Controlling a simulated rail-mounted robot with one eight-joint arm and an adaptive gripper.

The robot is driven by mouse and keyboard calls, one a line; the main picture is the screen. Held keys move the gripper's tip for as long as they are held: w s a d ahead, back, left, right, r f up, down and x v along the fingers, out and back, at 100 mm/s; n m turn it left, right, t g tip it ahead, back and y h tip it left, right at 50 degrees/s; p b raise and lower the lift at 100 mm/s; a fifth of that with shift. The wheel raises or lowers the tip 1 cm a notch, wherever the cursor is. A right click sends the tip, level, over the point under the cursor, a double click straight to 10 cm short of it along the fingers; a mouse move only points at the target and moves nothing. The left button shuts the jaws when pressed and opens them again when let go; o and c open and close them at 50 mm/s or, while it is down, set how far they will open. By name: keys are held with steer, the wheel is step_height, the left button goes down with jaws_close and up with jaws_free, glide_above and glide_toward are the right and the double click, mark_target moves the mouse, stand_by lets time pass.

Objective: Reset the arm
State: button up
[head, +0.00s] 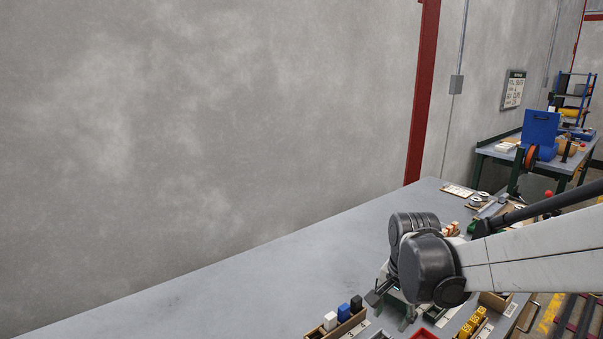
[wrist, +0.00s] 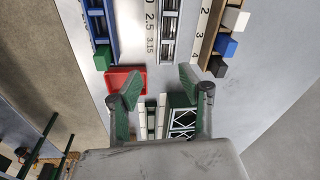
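My gripper (wrist: 160,86) is open in the wrist view. Its two green-padded fingers are spread apart, with nothing held between them. It hangs over the grey workbench (head: 230,270), above a strip of trays and scales. In the head view my gripper (head: 385,294) shows only in part, below the dark wrist joint. My arm reaches in from the right edge of the head view, over the bench's right part.
A wooden holder with white (wrist: 237,18), blue (wrist: 227,45) and black (wrist: 215,66) blocks lies close by. A red tray (wrist: 122,74) and green block (wrist: 101,58) are near the left finger. The bench's left part is clear, with a wall (head: 200,120) behind.

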steer(key=s+r+n+t, duration=0.2)
steer(key=s+r+n, duration=0.2)
steer(key=s, duration=0.4)
steer(key=s+r+n+t+b, duration=0.1)
steer(key=s+r+n+t, duration=0.2)
steer(key=s, duration=0.5)
steer(key=shift+s+r+n+t, duration=0.25)
steer(key=shift+r+n+t, duration=0.05)
steer(key=shift+r+n, duration=0.35)
